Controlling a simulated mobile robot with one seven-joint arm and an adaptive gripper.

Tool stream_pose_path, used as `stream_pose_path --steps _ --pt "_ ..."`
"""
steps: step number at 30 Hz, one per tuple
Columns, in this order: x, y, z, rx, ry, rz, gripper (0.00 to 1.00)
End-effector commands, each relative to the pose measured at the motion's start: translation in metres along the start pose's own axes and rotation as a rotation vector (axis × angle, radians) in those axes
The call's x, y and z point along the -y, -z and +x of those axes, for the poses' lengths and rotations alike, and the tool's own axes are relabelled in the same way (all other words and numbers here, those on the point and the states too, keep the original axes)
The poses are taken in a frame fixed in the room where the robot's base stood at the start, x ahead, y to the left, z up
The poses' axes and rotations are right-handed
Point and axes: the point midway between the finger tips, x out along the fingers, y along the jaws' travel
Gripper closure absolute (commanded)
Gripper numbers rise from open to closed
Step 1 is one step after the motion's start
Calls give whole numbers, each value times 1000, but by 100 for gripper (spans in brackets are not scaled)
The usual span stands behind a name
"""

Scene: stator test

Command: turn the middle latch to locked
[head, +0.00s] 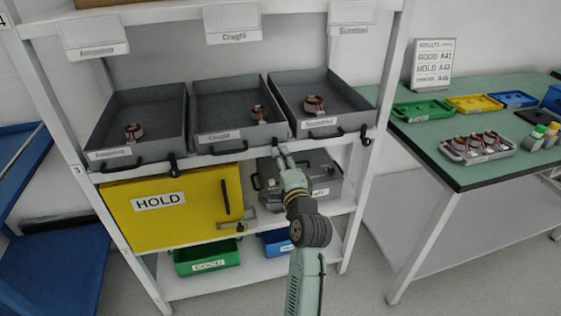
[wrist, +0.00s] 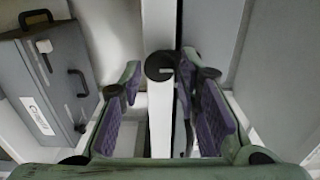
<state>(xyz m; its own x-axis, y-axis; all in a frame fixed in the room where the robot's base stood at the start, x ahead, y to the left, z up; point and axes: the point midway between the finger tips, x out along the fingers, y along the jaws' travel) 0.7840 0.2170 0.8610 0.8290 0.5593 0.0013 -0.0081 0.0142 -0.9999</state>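The middle latch is a dark hooked piece at the front right corner of the middle grey tray (head: 233,138), by the white shelf edge. In the head view my gripper covers most of it. In the wrist view the middle latch (wrist: 160,65) shows its round black end between the fingertips. My gripper (head: 279,150) reaches up to the shelf edge from below. In the wrist view my gripper (wrist: 162,75) is open, with purple-padded fingers on both sides of the latch and a visible gap. The left latch (head: 174,165) and right latch (head: 365,135) hang at the shelf edge.
Each tray holds a copper-wound stator. Below are a yellow HOLD door (head: 175,215), a grey case (head: 322,172), also in the wrist view (wrist: 45,85), and a green bin (head: 205,258). A green-topped table (head: 460,178) stands right. White posts flank the shelf.

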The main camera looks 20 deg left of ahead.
Motion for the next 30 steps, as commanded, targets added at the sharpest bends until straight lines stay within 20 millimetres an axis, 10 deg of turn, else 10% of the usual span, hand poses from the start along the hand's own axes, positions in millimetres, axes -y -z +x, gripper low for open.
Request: stream_pose_path --steps 16,30 --pt "0 0 -6 0 -1 -2 57" --pt "-1 0 -96 -2 -3 -1 57"
